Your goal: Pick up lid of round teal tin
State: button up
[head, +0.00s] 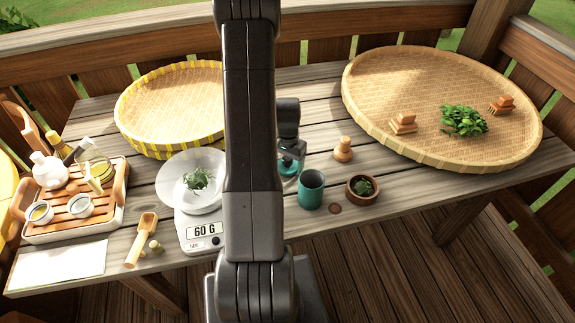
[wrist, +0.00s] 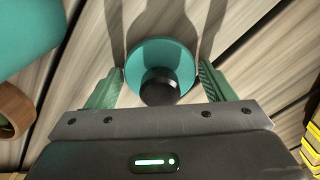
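The round teal lid (wrist: 146,57) with a black knob (wrist: 160,86) shows in the wrist view. It also shows in the head view (head: 287,167), low at the table, partly hidden by my arm and gripper. My gripper (wrist: 160,72) is open, with one green finger on each side of the lid and a narrow gap at each side. I cannot tell the exact height of the fingertips over the table. The teal tin (head: 311,189) stands open and upright just right of the lid; its side also shows at the wrist view's upper left (wrist: 25,32).
A wooden bowl with leaves (head: 362,190) and a wooden stopper-like piece (head: 343,150) stand near the tin. A scale (head: 203,230) with a glass dish is at left. Large woven trays (head: 470,165) and (head: 125,130) lie behind. A tea tray (head: 118,218) is far left.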

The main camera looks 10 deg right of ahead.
jog(key=c, duration=0.6)
jog(key=shift+r, duration=0.1)
